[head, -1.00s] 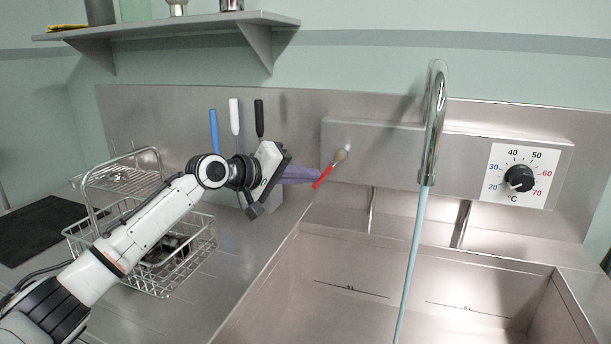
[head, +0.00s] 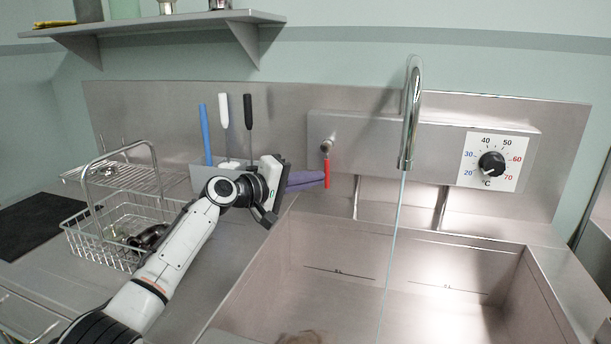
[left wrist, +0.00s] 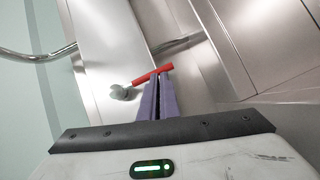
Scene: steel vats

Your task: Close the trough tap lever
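The trough tap lever (head: 327,172) is a red handle that hangs almost straight down from its metal stem on the steel wall box. It also shows in the left wrist view (left wrist: 150,76), crossing just beyond my fingertips. My left gripper (head: 322,180) has its purple fingers close together, with the tips against or right beside the lever's left side; exact contact is hard to tell. In the left wrist view the fingers (left wrist: 156,82) look shut with nothing between them. The curved spout (head: 412,110) lets a thin stream of water (head: 392,250) fall into the trough. My right gripper is out of view.
The steel trough (head: 440,260) lies below the spout. A temperature dial (head: 491,164) is at right on the wall box (head: 440,150). A wire dish rack (head: 100,240) and upright blue, white and black handles stand left. A shelf (head: 150,22) hangs above.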

